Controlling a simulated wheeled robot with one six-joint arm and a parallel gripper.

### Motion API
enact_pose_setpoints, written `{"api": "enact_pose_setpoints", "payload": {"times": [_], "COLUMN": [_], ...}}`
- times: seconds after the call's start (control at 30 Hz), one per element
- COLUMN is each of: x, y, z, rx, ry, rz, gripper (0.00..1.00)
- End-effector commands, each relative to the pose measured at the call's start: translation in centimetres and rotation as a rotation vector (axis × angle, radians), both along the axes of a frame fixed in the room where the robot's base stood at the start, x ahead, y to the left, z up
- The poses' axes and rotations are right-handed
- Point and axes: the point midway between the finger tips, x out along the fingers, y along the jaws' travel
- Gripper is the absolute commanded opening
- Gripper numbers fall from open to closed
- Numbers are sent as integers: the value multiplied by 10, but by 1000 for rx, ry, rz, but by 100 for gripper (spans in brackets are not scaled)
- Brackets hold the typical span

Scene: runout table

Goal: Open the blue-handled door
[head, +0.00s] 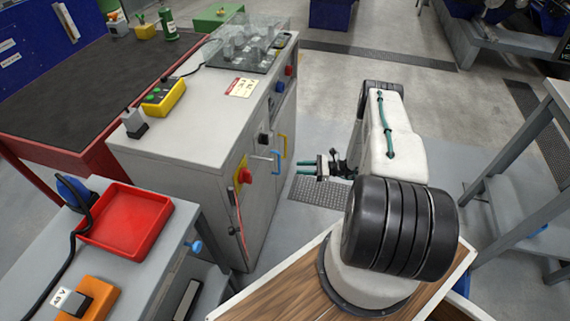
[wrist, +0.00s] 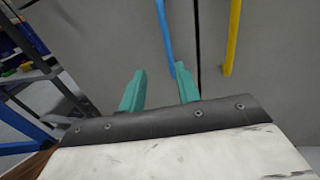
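The grey cabinet (head: 200,125) has two doors with upright bar handles on its right-hand face in the head view. The blue handle (head: 268,157) is on the nearer door (head: 262,200); it also shows in the wrist view (wrist: 165,35), left of the seam between the doors. Both doors look shut. My gripper (head: 299,168) is just off the door face, its teal fingers pointing at it. In the wrist view my gripper (wrist: 160,72) is open, with the blue handle's lower end close beside the right fingertip. I cannot tell whether they touch. Nothing is between the fingers' inner faces.
A yellow handle (head: 284,146) is on the neighbouring door, just right of the seam in the wrist view. A red knob (head: 245,176) sits on the cabinet front. A bench with a red tray (head: 125,220) stands near left.

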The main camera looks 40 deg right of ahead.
Motion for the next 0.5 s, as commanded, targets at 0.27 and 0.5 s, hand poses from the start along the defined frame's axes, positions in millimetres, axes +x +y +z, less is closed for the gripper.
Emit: {"api": "enact_pose_setpoints", "payload": {"times": [0.27,0.5], "x": [30,53], "y": [15,42], "z": [7,7], "rx": [17,18], "ry": [-15,-14], "rz": [-28,-29], "gripper": [33,33]}}
